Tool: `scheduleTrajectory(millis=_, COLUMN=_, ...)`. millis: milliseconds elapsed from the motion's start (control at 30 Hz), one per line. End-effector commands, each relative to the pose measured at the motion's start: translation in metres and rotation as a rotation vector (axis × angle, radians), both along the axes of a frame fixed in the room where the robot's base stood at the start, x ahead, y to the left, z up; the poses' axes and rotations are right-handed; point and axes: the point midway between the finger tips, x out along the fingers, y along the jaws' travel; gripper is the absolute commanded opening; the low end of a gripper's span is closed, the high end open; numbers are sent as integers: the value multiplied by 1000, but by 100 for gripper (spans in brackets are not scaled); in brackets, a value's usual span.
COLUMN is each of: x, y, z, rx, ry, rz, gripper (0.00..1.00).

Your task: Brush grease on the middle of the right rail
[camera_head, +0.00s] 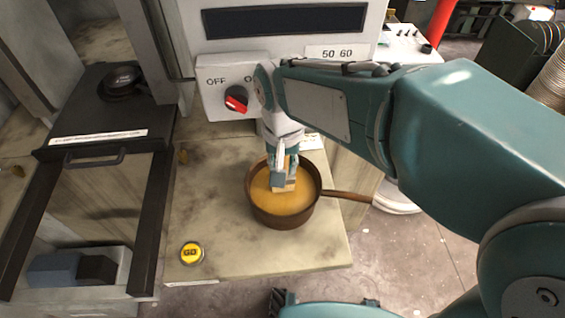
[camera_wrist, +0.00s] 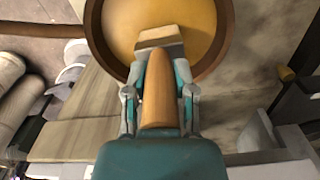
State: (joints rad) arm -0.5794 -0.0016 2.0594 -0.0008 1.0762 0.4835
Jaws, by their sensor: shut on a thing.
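My gripper (camera_head: 283,163) is shut on a brush and points down over a brown pot (camera_head: 254,207). In the wrist view, the gripper (camera_wrist: 160,88) holds the brush's wooden handle (camera_wrist: 156,95) between its fingers. The brush head (camera_head: 284,185) is at the yellow-brown grease (camera_head: 278,205) in the pot. I cannot tell how deep its bristles sit. The pot also shows in the wrist view (camera_wrist: 97,35). The right rail (camera_head: 152,225) is the dark bar left of the pot, running toward the front. The left rail (camera_head: 42,225) runs alongside it.
The pot's handle (camera_head: 347,196) sticks out to the right over the counter edge. A yellow-topped tin (camera_head: 191,252) stands on the counter (camera_head: 225,255) between rail and pot. A red-and-black OFF switch (camera_head: 236,99) is behind. A dark plate with a handle (camera_head: 95,157) spans the rails' far ends.

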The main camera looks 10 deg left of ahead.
Motion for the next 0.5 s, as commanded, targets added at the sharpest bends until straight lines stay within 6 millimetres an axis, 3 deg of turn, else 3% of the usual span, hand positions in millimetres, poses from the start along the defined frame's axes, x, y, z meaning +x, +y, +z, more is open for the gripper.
scheduleTrajectory(millis=267, x=-1, y=0, z=0, rx=-2, ry=4, rz=0, gripper=0)
scheduleTrajectory(millis=500, x=0, y=0, z=17, rx=0, ry=1, rz=0, gripper=0)
